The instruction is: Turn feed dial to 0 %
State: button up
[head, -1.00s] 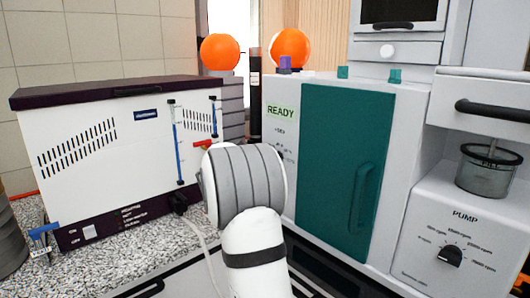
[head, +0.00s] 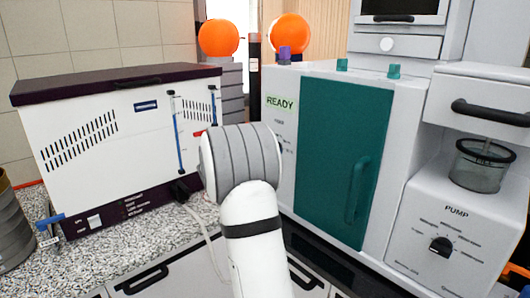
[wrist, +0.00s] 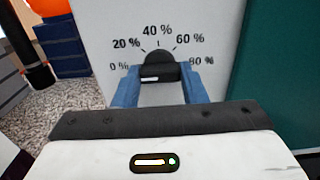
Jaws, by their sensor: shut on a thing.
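The feed dial (wrist: 158,72) is a black knob on a white panel in the wrist view. Printed marks of 0 %, 20 %, 40 %, 60 % and 80 % arc around it, with 40 % at the top. My gripper (wrist: 160,82) has a blue finger on each side of the knob and is shut on it. A short white mark shows on the knob's near face, left of its middle; which percentage the dial is set to I cannot tell. In the head view my arm hides the dial and my gripper.
A white box with a dark lid (head: 95,140) is at left. A pump unit (head: 450,235) with its own black dial (head: 440,246) is at right.

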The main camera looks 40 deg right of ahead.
jog(key=o, duration=1)
jog(key=shift+d, duration=0.1)
jog(key=a+b, duration=0.1)
jog(key=a, duration=0.6)
jog(key=shift+s+a, duration=0.35)
